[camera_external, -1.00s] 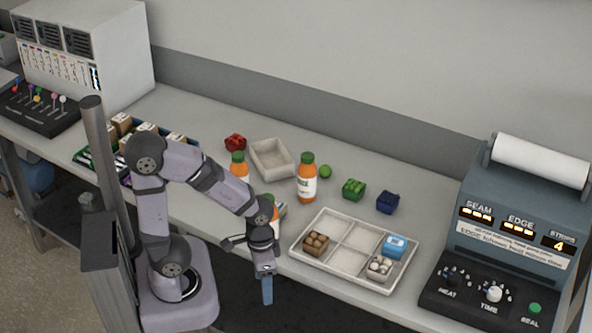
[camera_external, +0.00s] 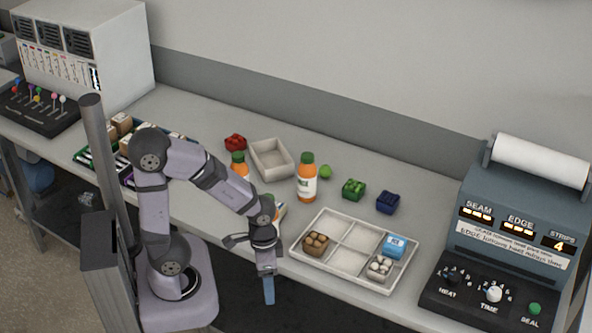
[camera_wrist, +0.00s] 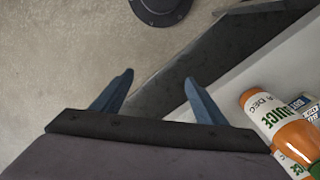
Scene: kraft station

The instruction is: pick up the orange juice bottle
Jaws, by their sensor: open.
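Orange juice bottles with green caps stand on the bench: one (camera_external: 307,178) right of centre behind the divided tray, and one (camera_external: 239,167) behind my arm. A third bottle (camera_external: 269,208) is mostly hidden behind my wrist. In the wrist view an orange juice bottle (camera_wrist: 262,110) lies at the right edge of the picture, with its label partly readable; a second label shows below it. My gripper (camera_external: 268,290) points down beyond the bench's front edge. In the wrist view its blue fingers (camera_wrist: 158,88) are apart with nothing between them, left of the bottle.
A divided tray (camera_external: 335,255) holds a brown egg carton, a blue-white box and a white carton. A sealing machine (camera_external: 510,240) is at the right.

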